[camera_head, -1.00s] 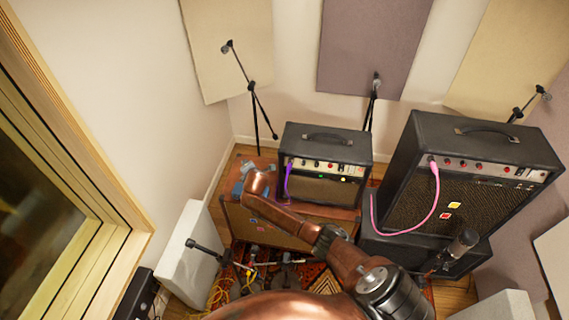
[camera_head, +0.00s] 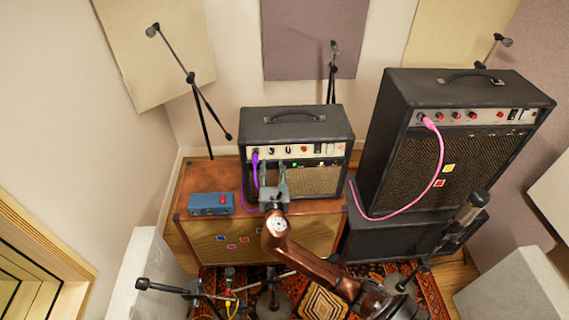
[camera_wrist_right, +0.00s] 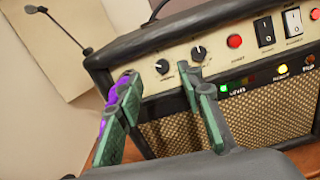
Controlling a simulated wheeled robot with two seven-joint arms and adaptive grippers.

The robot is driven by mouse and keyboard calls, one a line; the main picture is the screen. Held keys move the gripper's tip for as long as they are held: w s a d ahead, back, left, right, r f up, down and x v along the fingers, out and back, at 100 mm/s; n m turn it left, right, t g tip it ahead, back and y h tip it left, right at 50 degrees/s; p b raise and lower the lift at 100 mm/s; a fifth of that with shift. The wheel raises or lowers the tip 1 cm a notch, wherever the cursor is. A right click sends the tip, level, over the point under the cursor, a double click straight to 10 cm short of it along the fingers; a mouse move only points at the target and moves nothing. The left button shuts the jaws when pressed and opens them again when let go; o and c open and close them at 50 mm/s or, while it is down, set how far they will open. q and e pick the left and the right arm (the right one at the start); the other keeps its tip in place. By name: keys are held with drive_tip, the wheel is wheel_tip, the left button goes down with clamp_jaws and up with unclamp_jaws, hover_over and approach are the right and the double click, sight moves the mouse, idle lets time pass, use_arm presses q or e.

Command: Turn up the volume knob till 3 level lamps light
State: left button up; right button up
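The small black amp (camera_head: 295,122) stands on the brown cabinet, its cream control panel facing me. In the right wrist view, two black knobs with pale pointers show: a left knob (camera_wrist_right: 162,66) and a right knob (camera_wrist_right: 198,53). I cannot read their labels. In the level lamp row, the leftmost lamp (camera_wrist_right: 223,87) glows green; the others look dark. My right gripper (camera_head: 272,170) is open and empty in front of the amp. In the wrist view its fingers (camera_wrist_right: 160,84) are spread, below the left knob and apart from it. My left gripper is not in view.
A purple cable (camera_head: 255,170) plugs into the amp's left end, close to one finger. A red button (camera_wrist_right: 234,41) and two rocker switches (camera_wrist_right: 265,30) sit right of the knobs. A blue box (camera_head: 210,203) lies on the cabinet (camera_head: 325,207). A larger amp (camera_head: 455,100) stands right.

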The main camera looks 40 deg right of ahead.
sight(273, 153)
drive_tip(key=shift+n, duration=0.3)
drive_tip(key=x, duration=0.2)
drive_tip(key=b+x, duration=0.1)
drive_tip(key=x, duration=0.1)
drive_tip(key=f+x, duration=0.1)
drive_tip(key=x, duration=0.2)
drive_tip(key=shift+f, duration=0.1)
drive_tip(key=shift+c, duration=0.7)
drive_tip(key=c, duration=0.8)
drive_tip(key=shift+d, duration=0.4)
drive_tip(key=shift+a, duration=0.3)
